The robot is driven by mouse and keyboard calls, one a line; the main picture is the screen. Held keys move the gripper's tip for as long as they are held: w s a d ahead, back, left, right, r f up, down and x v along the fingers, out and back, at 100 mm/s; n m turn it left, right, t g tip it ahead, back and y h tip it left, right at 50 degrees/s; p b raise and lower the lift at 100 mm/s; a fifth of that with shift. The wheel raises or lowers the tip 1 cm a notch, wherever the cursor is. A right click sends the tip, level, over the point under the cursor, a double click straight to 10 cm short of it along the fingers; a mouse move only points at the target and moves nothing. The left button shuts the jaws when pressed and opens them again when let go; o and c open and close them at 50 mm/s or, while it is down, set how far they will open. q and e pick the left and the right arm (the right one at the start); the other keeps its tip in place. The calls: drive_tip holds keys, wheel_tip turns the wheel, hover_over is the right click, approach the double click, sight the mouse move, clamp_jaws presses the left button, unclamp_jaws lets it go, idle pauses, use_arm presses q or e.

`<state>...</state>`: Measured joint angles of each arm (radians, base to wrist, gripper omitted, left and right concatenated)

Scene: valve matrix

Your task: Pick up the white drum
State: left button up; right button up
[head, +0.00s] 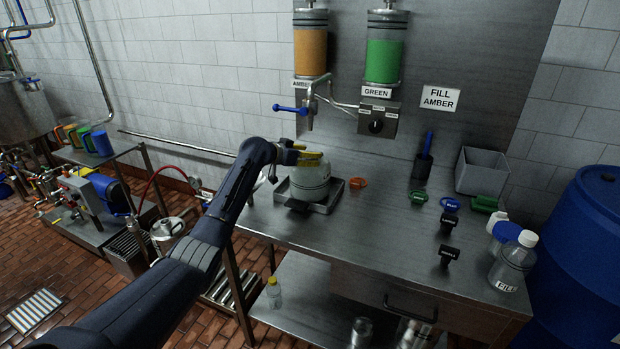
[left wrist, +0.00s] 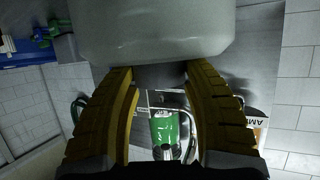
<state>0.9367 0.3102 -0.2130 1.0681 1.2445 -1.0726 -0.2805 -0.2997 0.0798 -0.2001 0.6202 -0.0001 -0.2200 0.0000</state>
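The white drum (head: 310,182) stands upright on a dark square tray or scale (head: 328,208) near the left end of the steel bench. My left gripper (head: 308,158) reaches in from the left at the top of the drum. In the left wrist view, the pale drum body (left wrist: 155,35) fills the top. The yellow fingers (left wrist: 160,78) lie on both sides of its dark neck or cap, and no gap shows between fingertips and neck. The drum still appears seated on the tray. My right gripper is in neither view.
The amber and green dispensers (head: 383,55) hang above the drum, with a blue-handled tap (head: 300,109) close over it. Caps (head: 357,183), stamps (head: 448,222) and bottles (head: 512,262) stand to the right.

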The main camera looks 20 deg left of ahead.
use_arm(q)
drive_tip(key=c, duration=0.9)
drive_tip(key=shift+r, duration=0.25)
drive_tip(key=shift+r, duration=0.1)
